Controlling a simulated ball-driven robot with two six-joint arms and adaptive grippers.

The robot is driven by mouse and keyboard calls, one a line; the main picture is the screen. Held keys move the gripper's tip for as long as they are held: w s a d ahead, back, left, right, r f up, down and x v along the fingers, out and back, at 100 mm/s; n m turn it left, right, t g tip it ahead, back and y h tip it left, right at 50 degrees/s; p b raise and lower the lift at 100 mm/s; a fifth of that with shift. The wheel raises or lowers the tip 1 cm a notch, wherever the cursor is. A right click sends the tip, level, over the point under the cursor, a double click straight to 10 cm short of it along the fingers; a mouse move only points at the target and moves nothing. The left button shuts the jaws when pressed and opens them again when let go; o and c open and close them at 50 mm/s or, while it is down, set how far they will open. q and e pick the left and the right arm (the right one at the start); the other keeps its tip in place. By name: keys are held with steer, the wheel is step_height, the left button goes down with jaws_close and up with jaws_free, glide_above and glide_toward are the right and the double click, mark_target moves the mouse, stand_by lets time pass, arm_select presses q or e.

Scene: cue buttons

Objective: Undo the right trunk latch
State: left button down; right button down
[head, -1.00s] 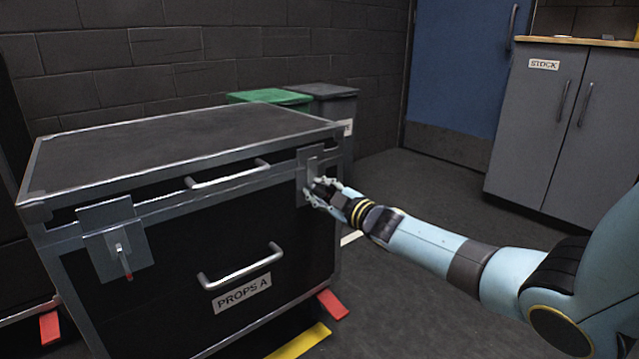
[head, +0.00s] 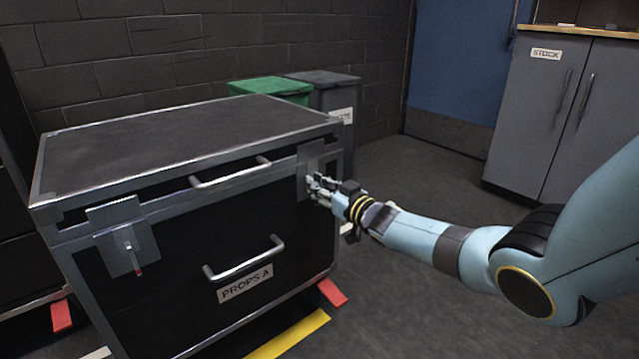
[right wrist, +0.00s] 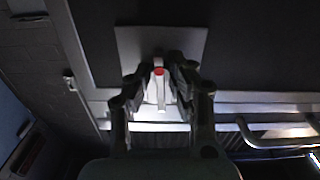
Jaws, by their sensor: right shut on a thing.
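The black trunk (head: 180,240) with metal edges and a PROPS A label stands at the left in the head view. The right trunk latch (head: 314,160) is a grey plate at the trunk's right front corner, partly hidden by my gripper. My right gripper (head: 318,186) is at this latch, shut on its lever. In the right wrist view the red-tipped lever (right wrist: 159,82) lies between the fingers (right wrist: 160,85), in front of the latch plate (right wrist: 130,42). The left trunk latch (head: 126,240) has its red-tipped lever hanging down. My left gripper is not in view.
Handles (head: 245,262) stick out from the trunk's front. A green-lidded bin (head: 270,86) and a grey bin (head: 335,100) stand behind it. A grey cabinet (head: 550,110) is at the back right. Open floor lies between.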

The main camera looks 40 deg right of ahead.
steer(key=shift+f+m, duration=0.2)
steer(key=shift+m, duration=0.3)
steer(key=shift+s+a, duration=0.1)
steer(key=c, duration=1.4)
jaws_free()
steer(key=shift+c, duration=0.2)
steer(key=shift+r, duration=0.1)
steer(key=s+d, duration=0.1)
steer(key=s, duration=1)
steer(key=shift+s, duration=0.4)
